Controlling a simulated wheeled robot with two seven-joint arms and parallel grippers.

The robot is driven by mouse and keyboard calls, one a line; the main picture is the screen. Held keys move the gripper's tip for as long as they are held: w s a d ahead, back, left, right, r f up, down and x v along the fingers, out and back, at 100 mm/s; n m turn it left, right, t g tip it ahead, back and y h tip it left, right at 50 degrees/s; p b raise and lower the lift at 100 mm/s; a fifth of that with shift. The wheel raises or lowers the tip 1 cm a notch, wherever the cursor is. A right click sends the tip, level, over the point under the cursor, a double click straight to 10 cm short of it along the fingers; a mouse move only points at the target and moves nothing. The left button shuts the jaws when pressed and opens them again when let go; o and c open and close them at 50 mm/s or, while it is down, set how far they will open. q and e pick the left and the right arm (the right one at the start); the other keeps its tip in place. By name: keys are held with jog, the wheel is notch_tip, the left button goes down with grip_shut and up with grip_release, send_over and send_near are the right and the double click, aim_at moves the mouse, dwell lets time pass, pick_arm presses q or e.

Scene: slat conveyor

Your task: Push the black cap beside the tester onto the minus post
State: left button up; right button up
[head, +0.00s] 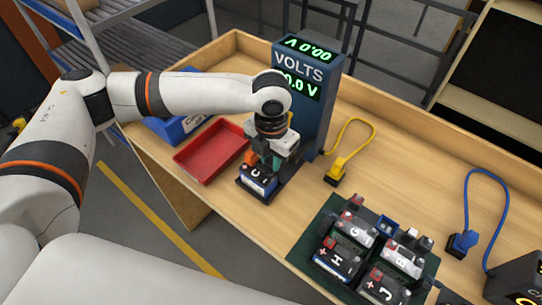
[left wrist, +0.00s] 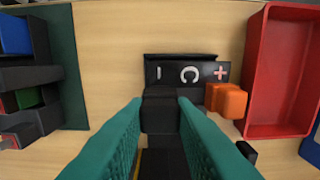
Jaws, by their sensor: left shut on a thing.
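A dark battery marked C (head: 257,187) stands on the bench in front of the blue VOLTS tester (head: 312,110). In the left wrist view, its label (left wrist: 188,72) shows a minus mark on the left and a plus on the right. An orange cap (left wrist: 228,100) sits on the plus side. My left gripper (head: 271,163), with teal fingers, is shut on the black cap (left wrist: 159,112), at the minus side. The minus post is hidden, so I cannot tell how far the cap is on it. My right gripper is not in view.
A red tray (head: 190,168) and a blue bin (head: 163,130) lie left of the battery. A yellow cable (head: 352,120) is right of the tester. A green mat (head: 302,252) holds several batteries. A blue cable (head: 466,190) lies at the right. Bare bench lies between battery and mat.

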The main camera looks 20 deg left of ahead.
pick_arm(q)
jog(key=shift+f, duration=0.25)
jog(key=shift+f+b, duration=0.4)
jog(key=shift+f, duration=0.45)
jog(key=o, duration=1)
jog(key=shift+o, duration=0.2)
jog(key=shift+r, duration=0.1)
jog(key=shift+r, duration=0.3)
notch_tip(320, 180, up, 11)
jog(key=b, duration=0.2)
